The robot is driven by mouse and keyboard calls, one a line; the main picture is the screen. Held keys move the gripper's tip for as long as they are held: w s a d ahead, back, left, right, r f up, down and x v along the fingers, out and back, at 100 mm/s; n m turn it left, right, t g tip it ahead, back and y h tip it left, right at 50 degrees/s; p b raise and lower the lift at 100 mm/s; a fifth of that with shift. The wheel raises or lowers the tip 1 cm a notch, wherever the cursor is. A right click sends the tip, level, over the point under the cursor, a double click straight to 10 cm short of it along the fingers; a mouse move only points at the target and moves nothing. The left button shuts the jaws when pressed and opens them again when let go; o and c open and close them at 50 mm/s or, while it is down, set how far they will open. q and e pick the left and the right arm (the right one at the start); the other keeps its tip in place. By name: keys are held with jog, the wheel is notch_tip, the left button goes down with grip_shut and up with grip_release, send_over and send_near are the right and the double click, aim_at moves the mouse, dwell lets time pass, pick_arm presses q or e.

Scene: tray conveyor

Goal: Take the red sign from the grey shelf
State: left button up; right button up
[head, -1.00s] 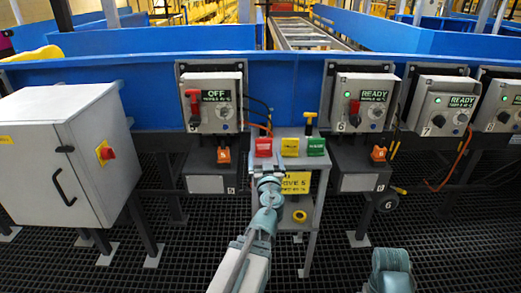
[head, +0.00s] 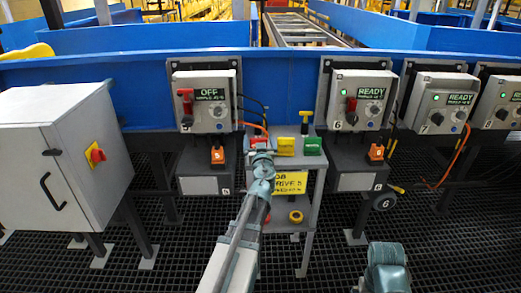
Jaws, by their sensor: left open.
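The red sign (head: 257,141) stands at the left end of the grey shelf (head: 300,164), beside a yellow sign (head: 286,146) and a green sign (head: 312,146). My left gripper (head: 262,157) is open, directly in front of the red sign in the head view. It hides most of the sign's lower part. I cannot tell whether the fingers touch the sign. Part of my right arm shows at the bottom right, but its gripper is out of view.
A control box reading OFF (head: 207,101) with a red handle is behind left. A READY box (head: 359,101) is behind right. A yellow T-shaped item (head: 306,117) stands behind the signs. A yellow roll (head: 296,216) sits lower on the stand. A grey cabinet (head: 60,150) stands left.

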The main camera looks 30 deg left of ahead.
pick_arm(q)
jog(key=shift+x, duration=0.8)
jog(key=shift+s, duration=0.1)
jog(key=shift+c, duration=0.3)
jog(key=c, duration=1.3)
